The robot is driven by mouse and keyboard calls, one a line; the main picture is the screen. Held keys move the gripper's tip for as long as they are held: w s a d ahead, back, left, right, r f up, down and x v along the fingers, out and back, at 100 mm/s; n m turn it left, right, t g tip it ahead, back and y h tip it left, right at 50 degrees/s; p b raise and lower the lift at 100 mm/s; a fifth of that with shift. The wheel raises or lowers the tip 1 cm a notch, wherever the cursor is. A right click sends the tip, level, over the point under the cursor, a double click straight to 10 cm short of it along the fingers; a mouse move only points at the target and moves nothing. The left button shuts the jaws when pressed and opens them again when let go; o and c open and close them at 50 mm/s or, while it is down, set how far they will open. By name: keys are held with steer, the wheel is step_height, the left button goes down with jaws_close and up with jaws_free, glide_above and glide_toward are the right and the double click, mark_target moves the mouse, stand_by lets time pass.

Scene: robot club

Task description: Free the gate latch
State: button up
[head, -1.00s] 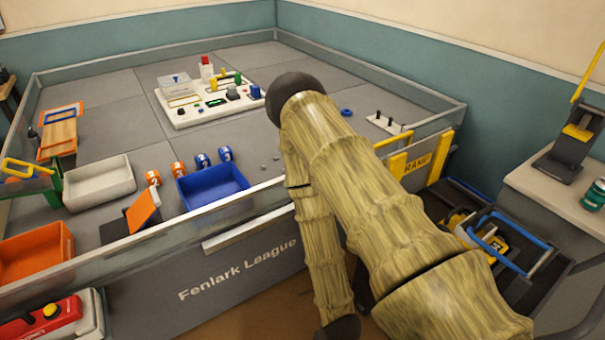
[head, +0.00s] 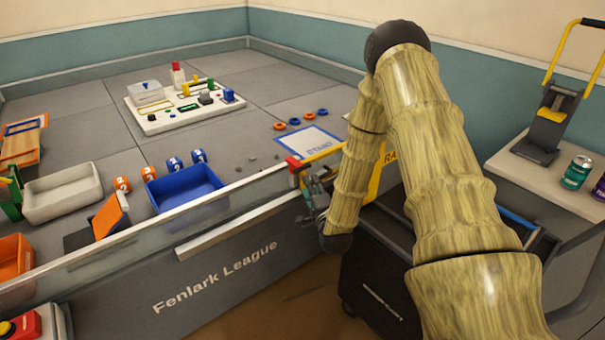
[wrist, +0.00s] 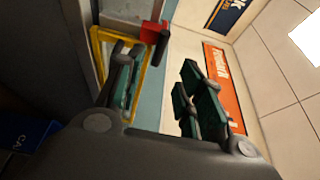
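The yellow gate (head: 375,177) stands in the arena's side wall, partly behind my arm. A small red piece (head: 292,164), which looks like the latch, sits at the gate's near end. In the wrist view the red piece (wrist: 152,32) shows beyond the fingertips, by the yellow gate frame (wrist: 155,85). My gripper (head: 312,192) is just outside the wall, close below the red piece. In the wrist view its dark green fingers (wrist: 160,62) are apart, with nothing seen between them. The red piece appears apart from the fingers. How the latch is fastened is hidden.
The arena wall (head: 215,218) runs along my front. Inside are a blue bin (head: 185,190), a grey bin (head: 62,193), a white board (head: 185,108) and a START mat (head: 308,143). A black cart (head: 375,285) is below my forearm. A side table (head: 550,175) with cans (head: 577,172) is at right.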

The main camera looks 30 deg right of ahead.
mark_target(296, 168)
steer(key=x, duration=1)
steer(key=shift+p, duration=0.35)
steer(key=shift+w+f, duration=0.1)
steer(key=shift+w, duration=0.05)
jaws_close()
